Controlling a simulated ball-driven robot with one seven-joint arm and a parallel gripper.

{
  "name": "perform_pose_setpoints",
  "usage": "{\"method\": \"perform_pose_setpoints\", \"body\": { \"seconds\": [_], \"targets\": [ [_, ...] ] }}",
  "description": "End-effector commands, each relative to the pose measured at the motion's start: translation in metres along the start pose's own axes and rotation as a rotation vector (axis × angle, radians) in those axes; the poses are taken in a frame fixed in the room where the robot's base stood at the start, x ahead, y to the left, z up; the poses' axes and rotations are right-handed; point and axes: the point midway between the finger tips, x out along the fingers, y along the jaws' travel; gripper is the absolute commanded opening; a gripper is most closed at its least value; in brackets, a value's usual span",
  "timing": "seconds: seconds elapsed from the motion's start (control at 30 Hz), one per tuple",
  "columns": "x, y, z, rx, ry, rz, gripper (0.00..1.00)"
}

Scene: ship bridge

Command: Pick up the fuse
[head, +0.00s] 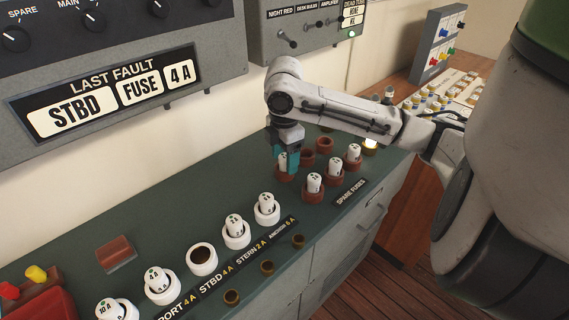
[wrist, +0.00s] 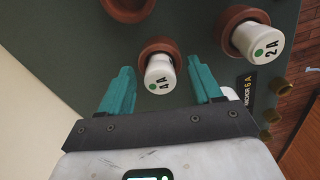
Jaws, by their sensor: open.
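A white fuse marked 4 A with a green dot (wrist: 159,76) stands in a brown socket (wrist: 164,48) in the wrist view. My gripper (wrist: 165,80) is open, with one teal finger on each side of this fuse and a visible gap to it on both sides. In the head view my gripper (head: 284,156) points down over the spare fuses at the back of the console, and the fuse (head: 282,160) shows partly between the fingers. Its lower end is hidden in the socket.
Other spare fuses (head: 314,183) stand close by in brown sockets; one brown socket (head: 325,145) is empty. A row of white holders includes an empty one labelled STBD 4 A (head: 202,258). The wall panel (head: 110,134) reads LAST FAULT, STBD FUSE 4 A.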

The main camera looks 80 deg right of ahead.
Motion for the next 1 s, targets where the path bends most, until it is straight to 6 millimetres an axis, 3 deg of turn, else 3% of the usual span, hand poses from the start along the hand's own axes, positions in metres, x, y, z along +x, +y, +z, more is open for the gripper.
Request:
{"method": "perform_pose_setpoints", "body": {
  "seconds": [0.23, 0.83, 1.0],
  "targets": [
    [0.0015, 0.0000, 0.0000, 0.000, 0.000, 0.000, 0.63],
    [0.0011, 0.0001, 0.0000, 0.000, 0.000, 0.001, 0.06],
    [0.0010, 0.0001, 0.0000, 0.000, 0.000, 0.001, 0.04]
  ]
}}
